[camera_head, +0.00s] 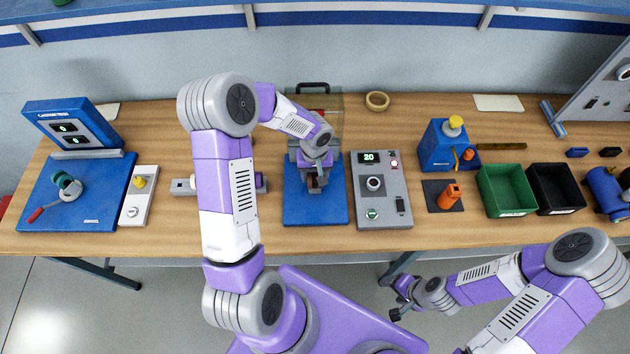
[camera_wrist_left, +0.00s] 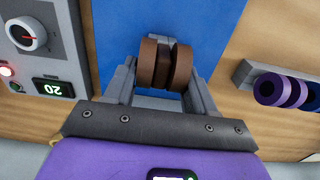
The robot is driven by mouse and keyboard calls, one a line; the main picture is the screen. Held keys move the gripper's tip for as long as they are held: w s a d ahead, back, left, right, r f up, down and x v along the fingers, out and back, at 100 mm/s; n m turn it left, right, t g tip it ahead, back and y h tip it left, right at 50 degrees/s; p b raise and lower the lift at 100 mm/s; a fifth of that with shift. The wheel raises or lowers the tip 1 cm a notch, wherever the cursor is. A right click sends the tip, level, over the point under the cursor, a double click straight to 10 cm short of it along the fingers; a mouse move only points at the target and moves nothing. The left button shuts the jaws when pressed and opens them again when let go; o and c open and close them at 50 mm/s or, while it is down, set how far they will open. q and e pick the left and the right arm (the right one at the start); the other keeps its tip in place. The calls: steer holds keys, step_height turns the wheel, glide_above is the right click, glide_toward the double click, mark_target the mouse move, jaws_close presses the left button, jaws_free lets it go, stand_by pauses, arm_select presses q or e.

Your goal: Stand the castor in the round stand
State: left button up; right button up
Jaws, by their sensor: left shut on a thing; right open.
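A castor with twin brown wheels (camera_wrist_left: 165,63) sits between the fingers of my left gripper (camera_wrist_left: 160,88), which is shut on it. In the head view my left gripper (camera_head: 317,180) points down over the blue base plate (camera_head: 316,213), and only a little brown of the castor shows there. I cannot tell how high the castor is above the plate. A tan ring (camera_head: 377,101), which looks like the round stand, lies at the back of the bench, to the right of the gripper. My right gripper (camera_head: 400,298) is open and empty, in front of the bench.
A grey control box (camera_head: 382,210) reading 20 stands just right of the blue plate. A clear-sided machine (camera_head: 329,103) with a black handle stands behind my left gripper. Purple wheels (camera_wrist_left: 283,90) sit by a grey block. Green (camera_head: 507,190) and black (camera_head: 556,188) bins stand further right.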

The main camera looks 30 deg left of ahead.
arm_select(q)
steer(key=shift+r+p, duration=0.6)
steer(key=shift+r, duration=0.75)
steer(key=shift+r+p, duration=1.15)
steer(key=shift+r, duration=0.85)
